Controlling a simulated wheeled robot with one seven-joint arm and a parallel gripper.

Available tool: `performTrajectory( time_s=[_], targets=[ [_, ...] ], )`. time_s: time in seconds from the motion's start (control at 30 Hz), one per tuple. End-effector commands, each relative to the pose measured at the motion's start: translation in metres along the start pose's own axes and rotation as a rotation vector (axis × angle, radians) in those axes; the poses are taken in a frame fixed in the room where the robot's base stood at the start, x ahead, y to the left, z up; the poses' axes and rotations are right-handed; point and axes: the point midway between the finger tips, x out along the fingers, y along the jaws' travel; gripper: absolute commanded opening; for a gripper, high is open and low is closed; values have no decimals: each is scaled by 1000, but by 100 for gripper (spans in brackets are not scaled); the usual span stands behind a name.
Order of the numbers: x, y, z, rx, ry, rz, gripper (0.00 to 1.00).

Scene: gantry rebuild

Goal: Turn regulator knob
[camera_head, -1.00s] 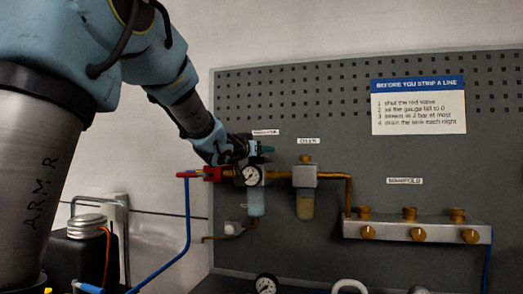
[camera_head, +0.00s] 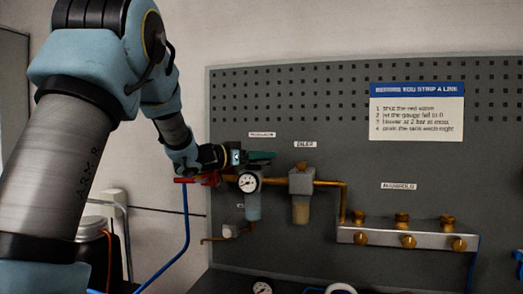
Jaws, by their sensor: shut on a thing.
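The regulator (camera_head: 252,206) is mounted on the grey pegboard, with a round white gauge (camera_head: 248,182) on its front and a clear bowl below. My gripper (camera_head: 250,157) is at the top of the regulator, coming in from the left. Its green fingers are closed there, and the knob is hidden behind or between them. A red valve handle (camera_head: 196,180) is just left of the regulator, partly behind my gripper.
An oiler (camera_head: 301,183) stands close on the right, joined by brass pipe to a manifold (camera_head: 385,236) with several brass fittings. A blue hose (camera_head: 186,225) hangs at the left. An instruction sign (camera_head: 416,112) is on the upper right board.

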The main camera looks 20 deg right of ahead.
Motion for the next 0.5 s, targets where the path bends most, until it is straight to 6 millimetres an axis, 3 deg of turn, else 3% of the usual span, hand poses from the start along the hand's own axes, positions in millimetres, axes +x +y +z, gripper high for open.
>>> performTrajectory(
  time_s=[0.47, 0.5],
  targets=[
    [1, 1, -2, 2, 3, 18, 0],
    [1, 1, -2, 2, 3, 18, 55]
  ],
)
